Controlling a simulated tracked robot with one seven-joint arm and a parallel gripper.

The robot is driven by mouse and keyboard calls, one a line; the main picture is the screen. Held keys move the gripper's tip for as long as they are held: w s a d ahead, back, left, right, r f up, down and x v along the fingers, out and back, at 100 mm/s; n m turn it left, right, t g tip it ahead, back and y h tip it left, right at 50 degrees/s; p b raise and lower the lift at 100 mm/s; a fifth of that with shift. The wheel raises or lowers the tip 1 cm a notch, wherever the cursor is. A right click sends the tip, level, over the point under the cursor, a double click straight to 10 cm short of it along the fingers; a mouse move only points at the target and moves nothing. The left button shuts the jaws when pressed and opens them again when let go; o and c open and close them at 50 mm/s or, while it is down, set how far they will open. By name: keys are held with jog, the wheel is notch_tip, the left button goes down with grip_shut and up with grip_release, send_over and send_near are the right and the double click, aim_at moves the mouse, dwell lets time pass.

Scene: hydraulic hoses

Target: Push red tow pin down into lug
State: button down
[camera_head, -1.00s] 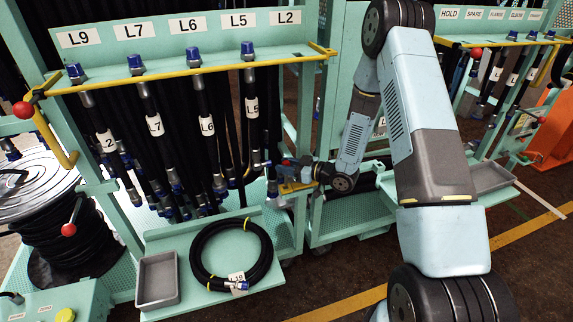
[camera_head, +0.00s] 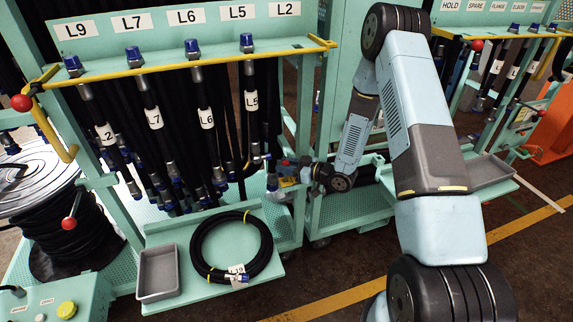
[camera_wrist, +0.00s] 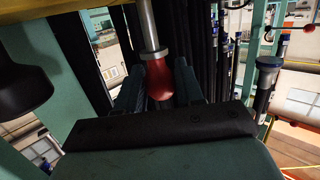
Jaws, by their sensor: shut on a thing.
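My gripper (camera_head: 274,181) is at the right end of the hose rack, low beside the hanging hoses, and looks small in the head view. In the wrist view its two fingers stand either side of a red grip (camera_wrist: 159,80), which I take as the red tow pin. A grey metal rod (camera_wrist: 148,28) runs up from the red grip to the top of the picture. The gripper is shut on this red piece. The lug cannot be made out, and how deep the pin sits cannot be told.
Several capped black hoses hang from the rack's yellow rail (camera_head: 200,63) on the left. A coiled hose (camera_head: 268,243) and a grey tray (camera_head: 158,273) lie on the shelf below. A black rounded part (camera_wrist: 22,88) is close at the wrist view's left.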

jog(key=shift+f, duration=1.8)
jog(key=c, duration=0.6)
grip_release()
jog(key=v, duration=1.3)
jog(key=shift+s+d, duration=0.25)
jog(key=shift+d, duration=0.05)
jog(key=shift+w, duration=0.1)
